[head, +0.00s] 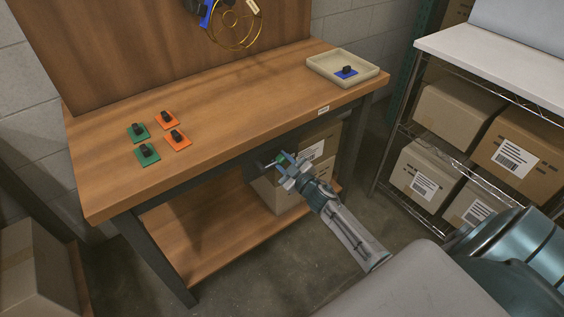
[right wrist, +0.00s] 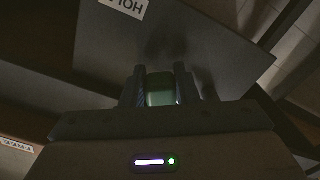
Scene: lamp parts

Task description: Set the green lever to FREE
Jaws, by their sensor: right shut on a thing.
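The green lever (head: 281,158) is under the front edge of the workbench. It also shows in the right wrist view (right wrist: 160,90), between the two fingers. My right gripper (head: 287,166) is shut on it, and the fingers hide part of the lever. In the right wrist view, a white label reading FREE (right wrist: 17,145) is at the lower left. A partly cut-off label that seems to read HOLD (right wrist: 122,8) is at the top, on a dark panel (right wrist: 200,45). My left gripper is in neither view.
On the wooden workbench (head: 230,110) lie green (head: 148,154) and orange (head: 177,139) pads with black parts. A tray (head: 365,80) holding a blue pad (head: 346,72) is at the back right. Boxes (head: 415,174) fill the right-hand rack. Floor in front of the bench is open.

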